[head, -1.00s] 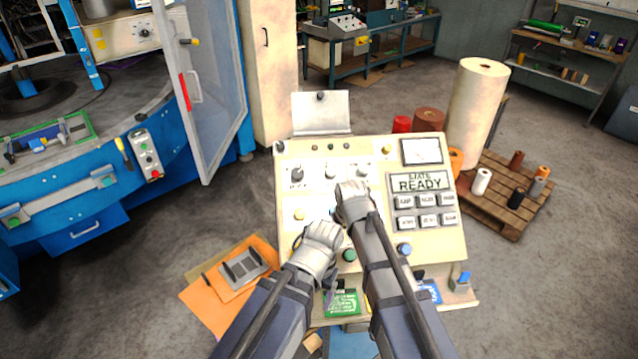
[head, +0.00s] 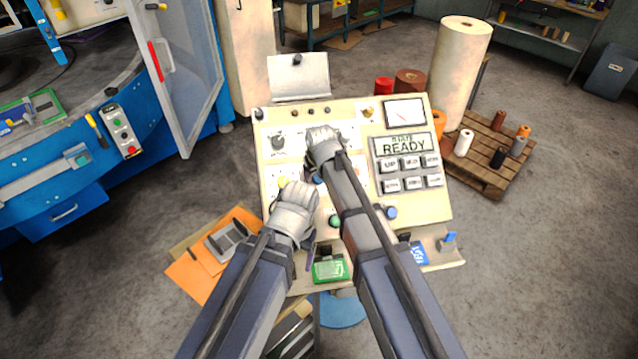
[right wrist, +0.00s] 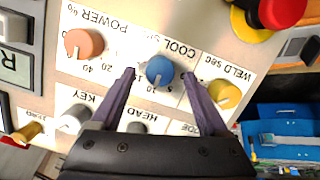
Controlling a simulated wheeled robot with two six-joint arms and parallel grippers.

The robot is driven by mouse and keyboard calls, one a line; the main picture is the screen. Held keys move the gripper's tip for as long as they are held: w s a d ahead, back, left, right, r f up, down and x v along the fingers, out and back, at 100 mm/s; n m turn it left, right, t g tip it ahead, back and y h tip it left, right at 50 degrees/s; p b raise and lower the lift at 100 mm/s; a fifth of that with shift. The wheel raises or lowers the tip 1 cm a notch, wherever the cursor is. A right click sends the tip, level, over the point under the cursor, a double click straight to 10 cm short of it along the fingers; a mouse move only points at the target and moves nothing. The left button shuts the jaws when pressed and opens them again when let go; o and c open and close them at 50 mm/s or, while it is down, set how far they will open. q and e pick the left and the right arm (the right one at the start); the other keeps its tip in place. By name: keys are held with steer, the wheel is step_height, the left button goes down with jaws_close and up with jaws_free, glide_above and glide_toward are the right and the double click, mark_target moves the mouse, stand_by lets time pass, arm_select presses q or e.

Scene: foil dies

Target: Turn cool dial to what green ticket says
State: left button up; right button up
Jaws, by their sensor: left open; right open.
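The blue cool dial (right wrist: 160,72) sits on the cream control panel under the label COOL, with numbers around it; I cannot read its setting surely. My right gripper (right wrist: 159,80) is open, one finger on each side of this dial with gaps showing. In the head view my right gripper (head: 324,140) is over the panel's upper middle and hides much of the dial area. My left gripper (head: 297,190) is open and empty over the panel's lower left. The green ticket (head: 330,270) lies on the panel's front ledge; its writing is too small to read.
An orange power dial (right wrist: 84,44) and a yellow weld dial (right wrist: 224,94) flank the cool dial. A display (head: 404,146) reads READY above several grey buttons. A blue ticket (head: 418,254) is on the ledge. A blue machine (head: 60,150) with an open door stands left.

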mark_target(319, 177)
steer(key=b+x, duration=0.2)
steer(key=x, duration=0.1)
steer(key=shift+f, duration=0.2)
arm_select(q)
step_height(319, 177, down, 3)
steer(key=shift+r, duration=0.1)
arm_select(e)
steer(key=shift+r, duration=0.1)
steer(key=shift+c, duration=0.2)
jaws_close()
